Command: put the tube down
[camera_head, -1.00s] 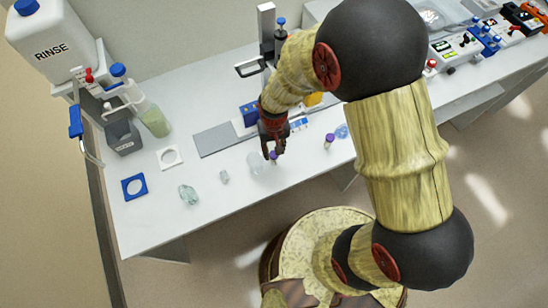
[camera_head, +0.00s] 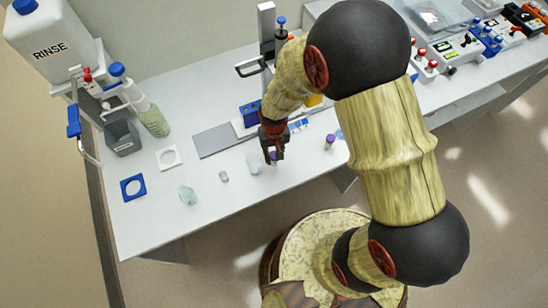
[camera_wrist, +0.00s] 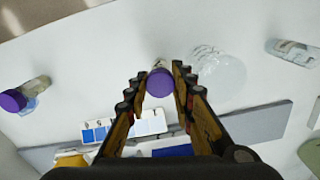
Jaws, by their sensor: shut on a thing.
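My gripper (camera_head: 272,154) is shut on a small tube with a purple cap (camera_wrist: 160,82), over the front part of the white bench (camera_head: 215,205). In the wrist view the cap lies between the two fingertips, and the fingers hide part of the tube. I cannot tell whether its lower end touches the bench. A clear glass vessel (camera_wrist: 220,75) stands close beside the held tube, left of it in the head view.
A second purple-capped tube (camera_head: 330,141) stands to the right. Left are a small clear piece (camera_head: 224,176), a pale bottle (camera_head: 188,196), a white square (camera_head: 170,158) and a blue square (camera_head: 133,187). A grey plate (camera_head: 212,141) lies behind. Bare bench lies toward the front.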

